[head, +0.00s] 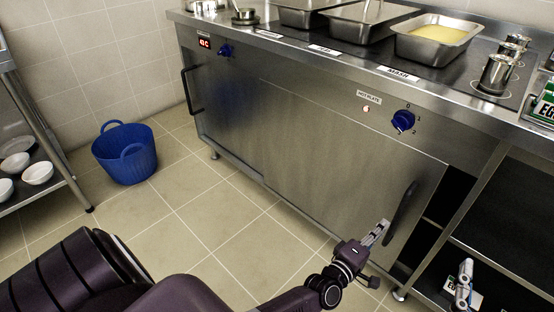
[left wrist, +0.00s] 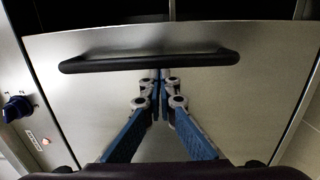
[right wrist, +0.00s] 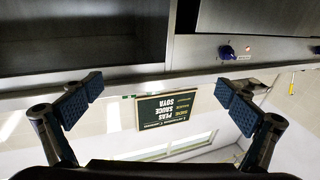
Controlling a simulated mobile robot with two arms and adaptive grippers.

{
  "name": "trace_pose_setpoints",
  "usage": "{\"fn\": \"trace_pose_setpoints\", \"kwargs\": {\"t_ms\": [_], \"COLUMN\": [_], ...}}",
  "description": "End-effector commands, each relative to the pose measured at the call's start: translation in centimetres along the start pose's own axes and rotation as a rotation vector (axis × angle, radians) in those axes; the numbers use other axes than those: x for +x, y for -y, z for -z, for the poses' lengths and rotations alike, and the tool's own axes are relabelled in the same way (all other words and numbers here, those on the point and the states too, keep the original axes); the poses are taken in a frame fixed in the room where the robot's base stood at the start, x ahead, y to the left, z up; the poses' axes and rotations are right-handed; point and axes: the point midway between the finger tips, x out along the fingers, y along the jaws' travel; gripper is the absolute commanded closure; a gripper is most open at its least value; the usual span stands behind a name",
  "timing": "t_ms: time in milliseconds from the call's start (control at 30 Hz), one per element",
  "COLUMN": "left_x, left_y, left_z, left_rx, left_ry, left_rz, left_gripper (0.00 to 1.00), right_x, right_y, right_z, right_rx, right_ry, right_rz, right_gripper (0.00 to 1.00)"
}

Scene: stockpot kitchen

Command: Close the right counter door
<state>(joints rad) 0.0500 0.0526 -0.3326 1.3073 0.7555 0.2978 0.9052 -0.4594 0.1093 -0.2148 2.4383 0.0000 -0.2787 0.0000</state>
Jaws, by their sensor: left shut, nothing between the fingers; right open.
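The right counter door (head: 330,160) is a steel panel under the counter front with a dark bar handle (head: 402,212) near its right edge. Dark cabinet space shows beyond that edge, so the door looks ajar. My left gripper (head: 378,232) is shut and empty, in front of the door just left of the handle. In the left wrist view its fingertips (left wrist: 160,74) point at the door (left wrist: 240,105) close to the handle (left wrist: 150,60); I cannot tell whether they touch. My right gripper (right wrist: 160,88) is open and empty in the right wrist view.
A blue tub (head: 125,155) stands on the tiled floor at left, near a rack with white bowls (head: 38,173). A blue knob (head: 403,121) protrudes above the door. Open shelving (head: 510,205) is at right. A dark labelled sign (right wrist: 167,110) shows beyond my right gripper. Floor before the counter is clear.

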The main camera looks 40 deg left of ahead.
Motion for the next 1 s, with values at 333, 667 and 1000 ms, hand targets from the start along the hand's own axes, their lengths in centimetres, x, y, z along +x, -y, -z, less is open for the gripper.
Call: {"fn": "trace_pose_setpoints", "kwargs": {"t_ms": [333, 667, 1000], "left_x": [0.3, 0.4, 0.4], "left_y": [0.0, 0.0, 0.0], "left_z": [-6.1, -7.2, -7.5], "left_rx": [-0.003, 0.0, -0.001], "left_ry": [0.002, 0.004, 0.009], "left_rz": [0.001, 0.001, 0.002], "left_gripper": [1.0, 1.0, 1.0], "right_x": [-0.1, -0.2, -0.2], "right_y": [-0.2, -0.2, -0.2], "right_z": [-1.4, -1.5, -1.5], "right_rx": [-0.002, -0.002, -0.001], "right_ry": [0.063, 0.071, 0.07], "right_rz": [-0.004, -0.004, -0.004], "right_gripper": [0.0, 0.0, 0.0]}}
